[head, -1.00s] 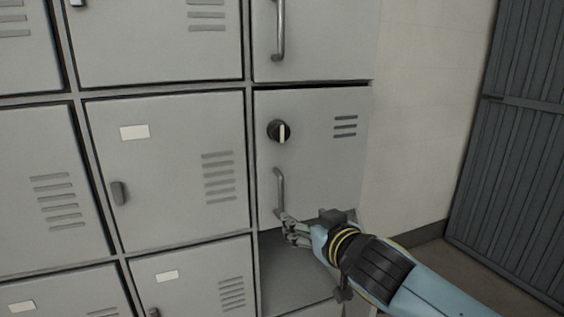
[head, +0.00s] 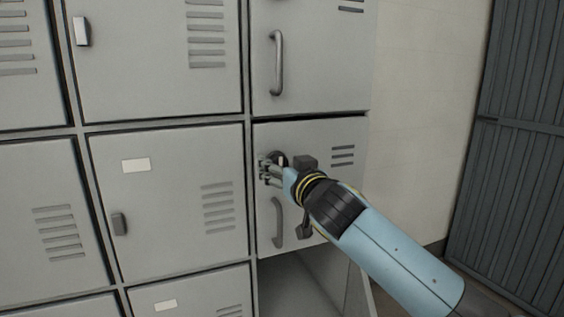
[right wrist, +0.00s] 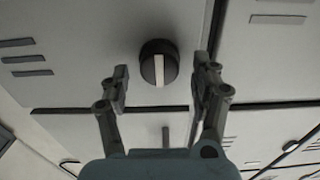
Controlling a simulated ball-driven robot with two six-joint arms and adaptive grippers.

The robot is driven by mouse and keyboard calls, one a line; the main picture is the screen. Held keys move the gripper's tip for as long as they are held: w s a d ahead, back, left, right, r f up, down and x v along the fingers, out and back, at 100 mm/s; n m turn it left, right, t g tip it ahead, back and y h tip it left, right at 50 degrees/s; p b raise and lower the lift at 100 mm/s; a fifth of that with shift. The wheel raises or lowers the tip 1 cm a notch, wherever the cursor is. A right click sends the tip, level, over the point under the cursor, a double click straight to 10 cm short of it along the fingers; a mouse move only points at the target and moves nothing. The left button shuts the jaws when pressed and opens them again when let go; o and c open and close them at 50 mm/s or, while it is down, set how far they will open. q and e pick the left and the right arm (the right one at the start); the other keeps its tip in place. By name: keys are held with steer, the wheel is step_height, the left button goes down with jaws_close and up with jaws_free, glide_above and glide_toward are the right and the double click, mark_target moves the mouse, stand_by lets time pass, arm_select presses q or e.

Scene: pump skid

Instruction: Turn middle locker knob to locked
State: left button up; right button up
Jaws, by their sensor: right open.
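The middle locker knob (head: 279,157) is round and black with a pale bar, on the locker door (head: 309,140) in the right column. In the head view my right gripper partly hides it. In the right wrist view the knob (right wrist: 159,63) shows fully, its pale bar upright in the picture. My right gripper (head: 266,170) is open, its fingers at the knob in the head view. In the right wrist view the fingers (right wrist: 162,80) stand apart, one on each side and slightly below the knob, with gaps; no contact shows. My left gripper is out of view.
A bar handle (head: 278,222) is just below the knob on the same door. Another handle (head: 277,64) is on the door above. An open, empty-looking compartment (head: 295,285) lies below. A bare wall (head: 425,130) and a dark slatted panel (head: 530,170) are to the right.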

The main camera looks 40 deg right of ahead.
steer(key=shift+w, duration=0.2)
steer(key=shift+c, duration=0.4)
steer(key=c, duration=1.1)
